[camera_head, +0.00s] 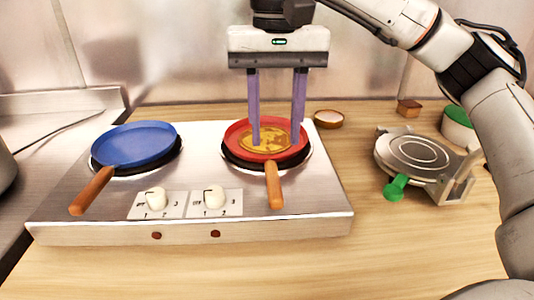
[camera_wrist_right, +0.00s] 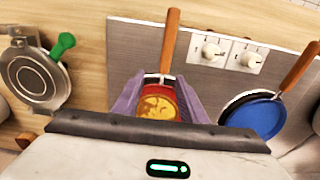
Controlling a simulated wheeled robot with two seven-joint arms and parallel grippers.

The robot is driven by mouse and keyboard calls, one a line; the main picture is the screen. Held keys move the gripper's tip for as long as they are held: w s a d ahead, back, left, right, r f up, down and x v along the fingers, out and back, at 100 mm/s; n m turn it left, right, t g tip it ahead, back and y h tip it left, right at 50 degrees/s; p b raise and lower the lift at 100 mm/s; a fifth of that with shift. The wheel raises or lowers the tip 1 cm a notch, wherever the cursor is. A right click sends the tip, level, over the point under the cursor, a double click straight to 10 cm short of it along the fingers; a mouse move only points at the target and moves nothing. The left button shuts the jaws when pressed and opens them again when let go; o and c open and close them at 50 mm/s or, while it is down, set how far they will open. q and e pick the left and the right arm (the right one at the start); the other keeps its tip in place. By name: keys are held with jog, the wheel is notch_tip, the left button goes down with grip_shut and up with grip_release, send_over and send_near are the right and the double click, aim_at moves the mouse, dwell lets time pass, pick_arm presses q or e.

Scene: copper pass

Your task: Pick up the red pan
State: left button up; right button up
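The red pan (camera_head: 298,153) sits on the right burner of the steel stove, with its wooden handle (camera_head: 274,187) pointing toward the front. A golden-brown flat food (camera_head: 272,141) lies in the pan. My right gripper (camera_head: 277,136) points down over the pan, its two purple fingers spread apart with nothing between them. The left finger overlaps the food in the head view; whether the tips touch anything is unclear. In the right wrist view, the red pan (camera_wrist_right: 181,104) shows between the open fingers, its handle (camera_wrist_right: 170,42) pointing away. My left gripper is not in view.
A blue pan (camera_head: 135,145) with a wooden handle sits on the left burner. Two white knobs (camera_head: 156,198) are on the stove (camera_head: 100,215). A round metal press (camera_head: 413,153) with a green handle, a small bowl (camera_head: 329,119) and a green-lidded container (camera_head: 457,125) stand right.

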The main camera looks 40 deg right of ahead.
aim_at(271, 160)
jog(key=f, duration=0.5)
jog(key=shift+w+a+b, duration=0.2)
jog(key=shift+a+b, duration=0.05)
jog(key=shift+b, duration=0.05)
jog(key=shift+r, duration=0.1)
grip_shut()
dwell(0.9)
